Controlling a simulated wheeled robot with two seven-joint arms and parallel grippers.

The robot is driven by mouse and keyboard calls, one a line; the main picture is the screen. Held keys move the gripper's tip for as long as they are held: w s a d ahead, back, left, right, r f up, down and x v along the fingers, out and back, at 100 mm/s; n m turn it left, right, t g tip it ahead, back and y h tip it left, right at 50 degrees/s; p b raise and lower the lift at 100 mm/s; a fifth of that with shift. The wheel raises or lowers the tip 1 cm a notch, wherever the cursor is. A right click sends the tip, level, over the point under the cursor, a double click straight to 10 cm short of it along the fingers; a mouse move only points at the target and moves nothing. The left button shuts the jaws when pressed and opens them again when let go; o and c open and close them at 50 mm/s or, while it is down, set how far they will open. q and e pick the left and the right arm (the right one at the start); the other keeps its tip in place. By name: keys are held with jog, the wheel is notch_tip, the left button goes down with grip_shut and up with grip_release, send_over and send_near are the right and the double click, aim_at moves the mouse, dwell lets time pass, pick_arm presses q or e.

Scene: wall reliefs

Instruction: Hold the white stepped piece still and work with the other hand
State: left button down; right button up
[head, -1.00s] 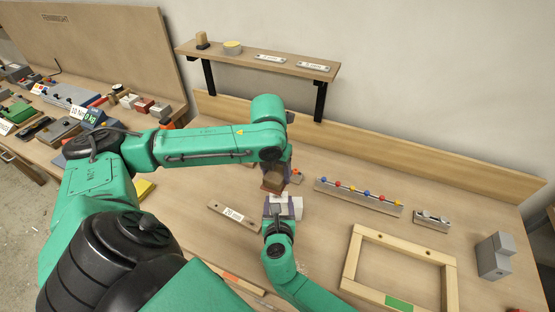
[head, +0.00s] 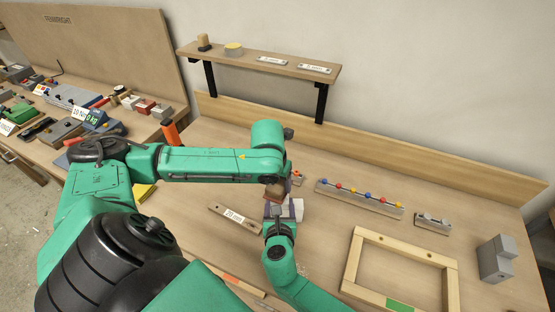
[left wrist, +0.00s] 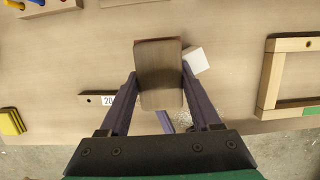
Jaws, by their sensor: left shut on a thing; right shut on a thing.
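The white stepped piece (head: 298,207) is at the middle of the bench, partly hidden by my grippers. Its white corner also shows in the left wrist view (left wrist: 196,61), right beside the block. My right gripper (head: 279,209) is shut on the white piece from the near side. My left gripper (head: 273,186) is shut on a brown block with a reddish edge (left wrist: 160,75), held between its two purple fingers. The block is over or against the white piece; I cannot tell whether they touch.
A wooden frame (head: 355,262) lies at the right, with a grey stepped block (head: 495,262) beyond it. A rail with coloured balls (head: 350,196) lies behind. A labelled strip (head: 235,217) lies left of the grippers. A wall shelf (head: 265,60) is above. Pale specks (left wrist: 188,122) lie near the grippers.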

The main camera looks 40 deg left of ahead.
pick_arm(q)
jog(key=shift+f, duration=0.75)
